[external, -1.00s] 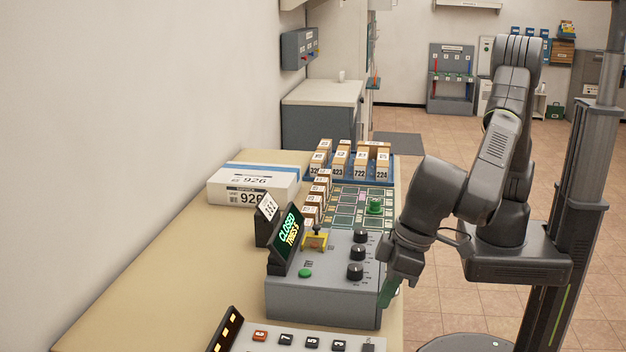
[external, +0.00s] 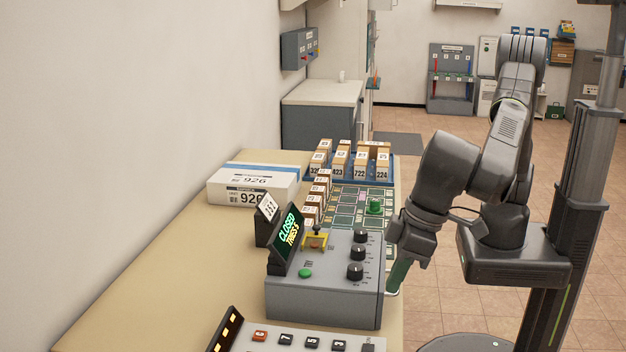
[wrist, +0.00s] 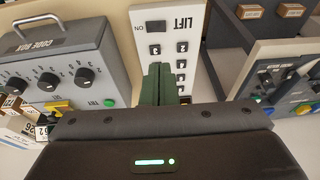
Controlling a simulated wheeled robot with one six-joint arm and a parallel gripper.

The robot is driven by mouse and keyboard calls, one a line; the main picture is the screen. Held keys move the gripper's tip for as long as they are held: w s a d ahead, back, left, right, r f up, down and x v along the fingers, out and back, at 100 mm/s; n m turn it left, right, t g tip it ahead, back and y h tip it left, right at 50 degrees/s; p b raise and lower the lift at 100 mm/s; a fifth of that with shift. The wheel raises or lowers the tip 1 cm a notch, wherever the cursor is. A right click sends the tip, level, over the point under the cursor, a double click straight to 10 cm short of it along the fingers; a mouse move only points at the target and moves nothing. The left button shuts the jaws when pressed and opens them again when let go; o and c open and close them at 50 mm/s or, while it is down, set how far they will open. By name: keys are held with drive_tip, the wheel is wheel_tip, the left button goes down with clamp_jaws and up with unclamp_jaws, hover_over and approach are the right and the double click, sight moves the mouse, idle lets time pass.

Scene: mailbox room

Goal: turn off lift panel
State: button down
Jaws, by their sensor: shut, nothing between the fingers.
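The lift panel (wrist: 168,44) is a white panel marked LIFT. In the wrist view it stands at top centre, with a dark rocker switch (wrist: 156,27) beside the word ON and black numbered buttons below. I cannot tell which way the rocker is set. In the external view only part of a white panel with a button row (external: 298,338) shows at the bottom edge; this looks like the same panel. My gripper (external: 397,278) is shut and empty, beside the grey box's right side. In the wrist view its green fingers (wrist: 158,70) cover part of the panel's lower buttons.
A grey box (external: 325,290) with three knobs, a green button and a CLOSED display stands beyond the panel. Another grey control unit (wrist: 262,62) stands to the panel's right in the wrist view. A white carton (external: 240,188) sits near the wall. The near-left counter (external: 165,290) is bare.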

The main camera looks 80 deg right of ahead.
sight(369, 344)
drive_tip(key=c, duration=1.3)
unclamp_jaws()
drive_tip(key=w+f+n+g+p, duration=0.1)
drive_tip(key=f+n, duration=0.3)
drive_tip(key=n, duration=0.2)
drive_tip(key=w+d+f+n+g+p, duration=0.1)
drive_tip(key=f+n, duration=0.4)
drive_tip(key=n, duration=0.1)
drive_tip(key=w+f+n+g+p, duration=0.1)
drive_tip(key=f+n+p, duration=0.1)
drive_tip(key=f+n, duration=0.3)
drive_tip(key=shift+w+d+f+n+h, duration=0.1)
drive_tip(key=shift+w+d+n+h, duration=0.2)
drive_tip(key=shift+d+n, duration=0.15)
